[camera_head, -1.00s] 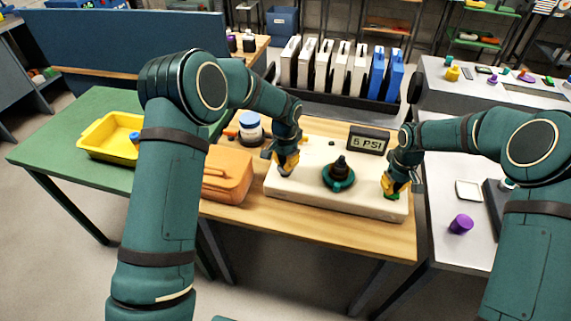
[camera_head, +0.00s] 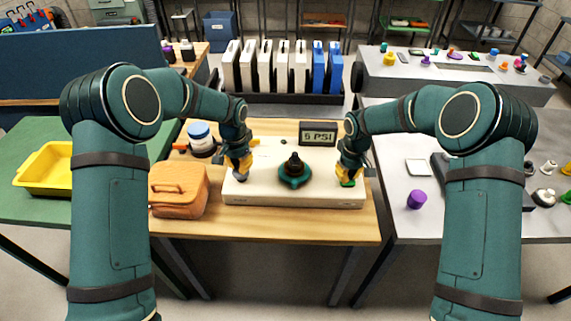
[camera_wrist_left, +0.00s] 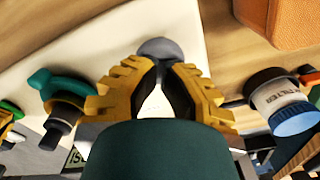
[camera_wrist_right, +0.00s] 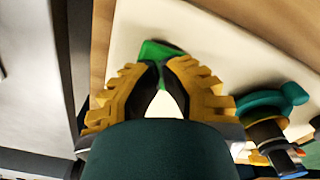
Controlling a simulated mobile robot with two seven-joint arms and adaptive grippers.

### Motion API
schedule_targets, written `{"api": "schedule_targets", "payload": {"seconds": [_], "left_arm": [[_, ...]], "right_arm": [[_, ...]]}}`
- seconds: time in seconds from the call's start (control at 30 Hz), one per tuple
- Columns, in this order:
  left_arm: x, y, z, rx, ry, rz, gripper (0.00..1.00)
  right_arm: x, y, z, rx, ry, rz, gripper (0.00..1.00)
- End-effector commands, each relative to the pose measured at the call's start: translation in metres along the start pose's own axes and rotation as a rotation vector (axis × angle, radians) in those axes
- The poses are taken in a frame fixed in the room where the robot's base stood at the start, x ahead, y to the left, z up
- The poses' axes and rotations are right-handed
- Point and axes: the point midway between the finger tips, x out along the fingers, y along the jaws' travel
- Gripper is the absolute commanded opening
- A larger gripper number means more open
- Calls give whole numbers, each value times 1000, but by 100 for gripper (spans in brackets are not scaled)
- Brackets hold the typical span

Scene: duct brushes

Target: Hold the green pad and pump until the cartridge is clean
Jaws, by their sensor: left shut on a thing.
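A cream base unit (camera_head: 270,197) lies on the wooden table. A dark cartridge (camera_head: 294,160) stands upright in a teal winged fitting (camera_head: 293,181) at its middle. My left gripper (camera_head: 240,175) is at the unit's left end, shut on a grey rounded knob (camera_wrist_left: 158,47), seen at its fingertips in the left wrist view. My right gripper (camera_head: 347,176) is at the right end, its fingers drawn together at the green pad (camera_wrist_right: 158,50). The fingertips partly cover the pad; whether they press it is unclear. A display (camera_head: 318,134) behind reads 5 PSI.
An orange-brown case (camera_head: 178,192) and a white jar with a blue lid (camera_head: 200,138) stand left of the unit. A yellow tray (camera_head: 45,170) is on the green table. A purple cylinder (camera_head: 416,199) stands on the grey table at right.

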Motion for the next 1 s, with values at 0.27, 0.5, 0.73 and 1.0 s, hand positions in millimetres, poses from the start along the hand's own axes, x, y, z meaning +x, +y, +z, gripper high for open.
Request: {"api": "schedule_targets", "payload": {"seconds": [0.27, 0.5, 0.73, 1.0], "left_arm": [[4, 0, 0, 0, -1, 0, 0], [13, 0, 0, 0, -2, 0, 0], [21, 0, 0, 0, -1, 0, 0], [22, 0, 0, 0, -1, 0, 0]], "right_arm": [[0, 0, 0, 0, 0, 0, 0], [0, 0, 0, 0, 0, 0, 0], [0, 0, 0, 0, 0, 0, 0], [0, 0, 0, 0, -1, 0, 0]]}}
